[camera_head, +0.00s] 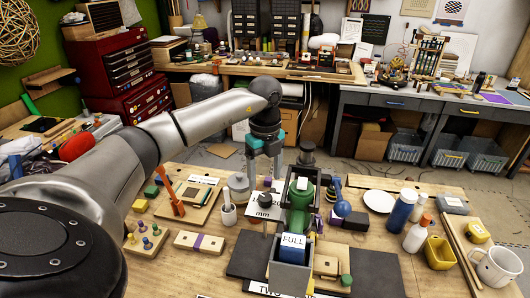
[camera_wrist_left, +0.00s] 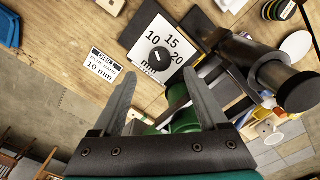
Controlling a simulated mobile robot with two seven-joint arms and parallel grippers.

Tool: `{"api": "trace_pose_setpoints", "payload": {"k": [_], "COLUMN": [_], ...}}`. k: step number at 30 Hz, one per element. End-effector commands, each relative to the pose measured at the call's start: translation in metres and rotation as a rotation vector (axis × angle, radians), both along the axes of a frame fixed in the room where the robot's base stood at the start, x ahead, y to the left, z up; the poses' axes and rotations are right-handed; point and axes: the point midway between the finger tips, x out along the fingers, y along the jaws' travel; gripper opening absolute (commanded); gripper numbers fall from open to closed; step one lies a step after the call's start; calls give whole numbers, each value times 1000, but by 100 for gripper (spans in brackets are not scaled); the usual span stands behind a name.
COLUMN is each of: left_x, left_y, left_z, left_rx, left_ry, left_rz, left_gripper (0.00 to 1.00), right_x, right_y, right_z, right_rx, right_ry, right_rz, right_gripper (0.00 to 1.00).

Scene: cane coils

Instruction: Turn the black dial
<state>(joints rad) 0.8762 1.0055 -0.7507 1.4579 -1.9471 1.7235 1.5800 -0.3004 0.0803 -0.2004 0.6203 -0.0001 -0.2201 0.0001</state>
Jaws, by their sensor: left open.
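The black dial (camera_wrist_left: 160,60) is a round knob on a white square plate (camera_wrist_left: 150,33) marked 10, 15, 20 and mm. A small light mark shows on the knob; which number it points at is hard to tell. In the head view the plate (camera_head: 264,212) is partly hidden, and the dial is not clear. My left gripper (camera_head: 263,178) hangs over the plate, fingers down. In the left wrist view its open, empty fingers (camera_wrist_left: 160,82) point towards the dial, one to each side, apparently not touching it. My right gripper is not in view.
A green and grey device (camera_head: 299,205) with a dark post stands right beside the plate. A white card (camera_wrist_left: 103,66) reads drill, blue band, 10 mm. A white cup (camera_head: 228,214) stands left, a blue bottle (camera_head: 402,210) and white plate (camera_head: 379,201) right.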

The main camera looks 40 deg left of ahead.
Motion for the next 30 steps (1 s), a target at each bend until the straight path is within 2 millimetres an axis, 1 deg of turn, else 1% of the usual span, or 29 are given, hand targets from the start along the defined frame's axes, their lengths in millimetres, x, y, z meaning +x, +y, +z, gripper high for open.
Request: {"api": "trace_pose_setpoints", "payload": {"k": [1, 6, 9, 12, 18, 30], "left_x": [1, 1, 0, 0, 0, 0], "left_y": [1, 0, 0, 0, 0, 0], "left_z": [13, 50, 66, 77, 87, 87], "left_rx": [1, 0, 0, 0, 1, 0], "left_ry": [-8, -6, -4, -2, 0, 0], "left_rz": [-1, 0, 0, 1, 1, 0], "left_gripper": [76, 76, 76, 76, 76, 76], "right_x": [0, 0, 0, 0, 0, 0], "right_y": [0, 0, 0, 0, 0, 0], "right_z": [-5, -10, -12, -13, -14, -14], "right_rx": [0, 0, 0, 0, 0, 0], "right_ry": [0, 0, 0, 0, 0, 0], "right_rz": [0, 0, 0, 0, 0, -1], "right_gripper": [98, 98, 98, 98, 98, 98]}}
